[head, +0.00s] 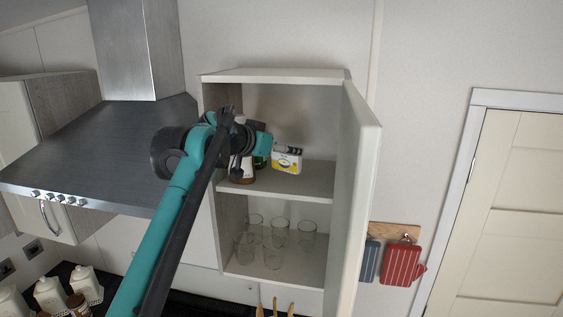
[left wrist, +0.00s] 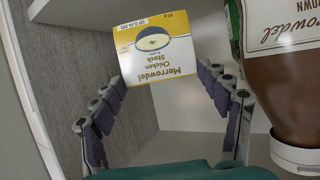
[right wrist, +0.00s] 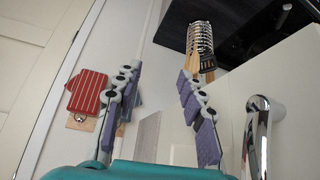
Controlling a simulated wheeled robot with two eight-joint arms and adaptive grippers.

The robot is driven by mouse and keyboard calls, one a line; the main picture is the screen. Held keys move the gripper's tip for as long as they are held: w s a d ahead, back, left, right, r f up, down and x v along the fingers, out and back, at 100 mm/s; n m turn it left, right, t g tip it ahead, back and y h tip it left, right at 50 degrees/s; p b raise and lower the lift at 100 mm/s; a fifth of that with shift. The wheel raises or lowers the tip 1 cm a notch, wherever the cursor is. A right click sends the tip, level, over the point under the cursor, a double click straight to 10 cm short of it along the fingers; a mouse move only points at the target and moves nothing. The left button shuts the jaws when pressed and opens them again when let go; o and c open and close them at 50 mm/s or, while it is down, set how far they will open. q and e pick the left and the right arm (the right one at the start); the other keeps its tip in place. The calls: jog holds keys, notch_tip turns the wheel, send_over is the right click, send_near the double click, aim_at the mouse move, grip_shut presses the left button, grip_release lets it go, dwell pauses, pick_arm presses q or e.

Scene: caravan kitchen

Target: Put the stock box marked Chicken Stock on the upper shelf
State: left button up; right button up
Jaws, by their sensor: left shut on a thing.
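The Chicken Stock box (head: 287,162), white and yellow, is inside the open wall cabinet, at the upper shelf (head: 312,182). In the left wrist view the Chicken Stock box (left wrist: 158,48) shows its printed face upside down in the picture. My left gripper (head: 291,150) is shut on the box, one finger at each side. I cannot tell whether the box's base touches the shelf. My right gripper (right wrist: 160,78) is outside the head view. In its wrist view its fingers stand apart with nothing between them.
A brown sauce bottle (left wrist: 290,100) and a green-topped item (head: 260,161) stand left of the box. Several glasses (head: 277,234) stand on the lower shelf. The open cabinet door (head: 357,200) bounds the right side. The range hood (head: 95,150) is at left. The upper shelf's right part is clear.

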aim_at(285, 161)
pick_arm(q)
jog(key=f, duration=0.3)
jog(key=shift+s+f, duration=0.25)
jog(key=shift+s, duration=0.05)
jog(key=shift+w, duration=0.1)
jog(key=shift+f, duration=0.15)
jog(key=o, duration=0.9)
